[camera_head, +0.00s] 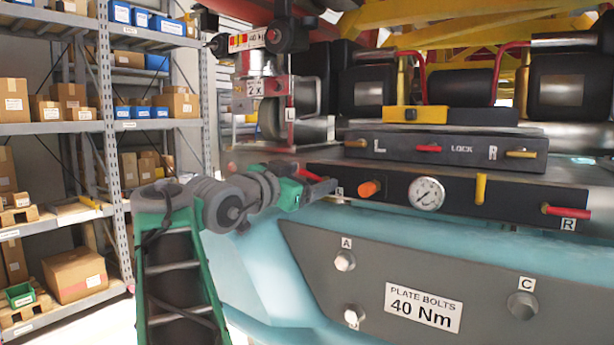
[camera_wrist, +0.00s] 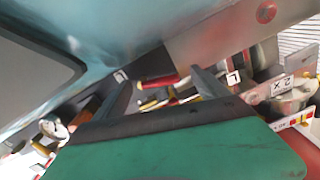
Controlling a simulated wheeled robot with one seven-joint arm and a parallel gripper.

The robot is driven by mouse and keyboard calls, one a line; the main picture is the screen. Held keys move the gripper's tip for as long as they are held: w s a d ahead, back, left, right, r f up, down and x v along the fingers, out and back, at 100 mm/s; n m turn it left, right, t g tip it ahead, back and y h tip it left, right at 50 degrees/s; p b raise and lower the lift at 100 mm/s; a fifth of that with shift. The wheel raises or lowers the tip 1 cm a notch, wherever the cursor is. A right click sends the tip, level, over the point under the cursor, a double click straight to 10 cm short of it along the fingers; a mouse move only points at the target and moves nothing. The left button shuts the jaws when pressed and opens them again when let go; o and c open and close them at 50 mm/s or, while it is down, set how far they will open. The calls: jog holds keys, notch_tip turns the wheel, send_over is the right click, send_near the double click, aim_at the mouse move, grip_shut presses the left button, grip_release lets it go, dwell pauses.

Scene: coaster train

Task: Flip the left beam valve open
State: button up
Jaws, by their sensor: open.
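The dark beam panel (camera_head: 390,197) carries a gauge (camera_head: 427,193), an orange knob (camera_head: 369,188), a yellow handle (camera_head: 480,188) and, at the right end, a red valve handle (camera_head: 553,210) by an R tag. At its left end a red handle (camera_head: 309,175), seemingly the left beam valve, is partly hidden by my gripper (camera_head: 326,186). In the wrist view my gripper (camera_wrist: 165,82) is open, with a red handle (camera_wrist: 160,79) showing between its fingers near the dark beam end. Contact cannot be told.
A grey bolt plate (camera_head: 400,290) on the light blue body lies below. Metal shelves with boxes (camera_head: 78,275) stand at the left. A wheel assembly (camera_head: 275,115) is close above my gripper.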

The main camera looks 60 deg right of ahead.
jog(key=shift+c, duration=0.3)
jog(key=c, duration=1.3)
jog(key=shift+f+n, duration=0.2)
jog(key=shift+n, duration=0.65)
jog(key=shift+f+n, duration=0.15)
jog(key=shift+n, duration=0.7)
jog(key=o, duration=1.4)
jog(key=shift+c, duration=0.2)
jog(key=shift+w+a, duration=0.1)
jog(key=a, duration=0.2)
jog(key=a+b, duration=0.1)
jog(key=a, duration=0.2)
jog(key=w+a, duration=0.1)
jog(key=a, duration=0.1)
jog(key=shift+a, duration=0.3)
